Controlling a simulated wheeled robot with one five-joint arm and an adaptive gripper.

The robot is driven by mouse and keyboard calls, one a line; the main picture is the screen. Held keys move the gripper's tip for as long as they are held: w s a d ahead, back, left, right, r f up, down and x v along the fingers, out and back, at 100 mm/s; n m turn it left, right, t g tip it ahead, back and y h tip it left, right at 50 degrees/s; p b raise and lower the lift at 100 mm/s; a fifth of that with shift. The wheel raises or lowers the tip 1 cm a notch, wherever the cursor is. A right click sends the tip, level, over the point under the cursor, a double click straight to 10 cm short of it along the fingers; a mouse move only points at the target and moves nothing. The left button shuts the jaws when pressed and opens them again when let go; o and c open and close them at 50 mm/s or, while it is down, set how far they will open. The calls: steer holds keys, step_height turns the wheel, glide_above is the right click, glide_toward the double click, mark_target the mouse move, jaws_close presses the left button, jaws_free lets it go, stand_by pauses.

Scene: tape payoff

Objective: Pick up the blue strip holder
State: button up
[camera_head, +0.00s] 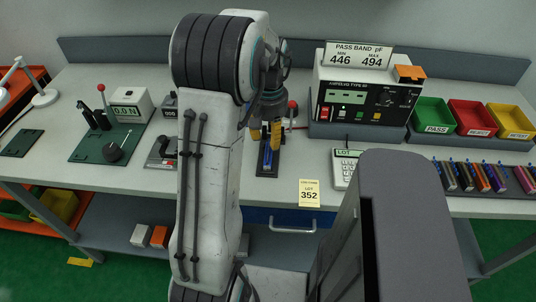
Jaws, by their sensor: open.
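A narrow blue piece (267,155), which looks like the blue strip holder, sits on a small dark plate (263,172) near the middle of the bench. My gripper (266,136) points down above it. Its two yellow-tipped fingers are apart, one to each side of the blue piece's line. The fingers hide part of the piece's far end. I cannot tell whether they touch it.
A red-knobbed lever (292,108) stands just right of my gripper. A meter box (367,92) and green, red and yellow bins (471,118) are at the back right. A row of coloured strips (484,178) lies at the right. A lot card (309,193) marks the front edge.

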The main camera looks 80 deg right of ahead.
mark_target(270, 153)
steer(key=shift+s+f, duration=0.15)
steer(key=shift+f, duration=2.35)
steer(key=shift+c, duration=0.2)
jaws_close()
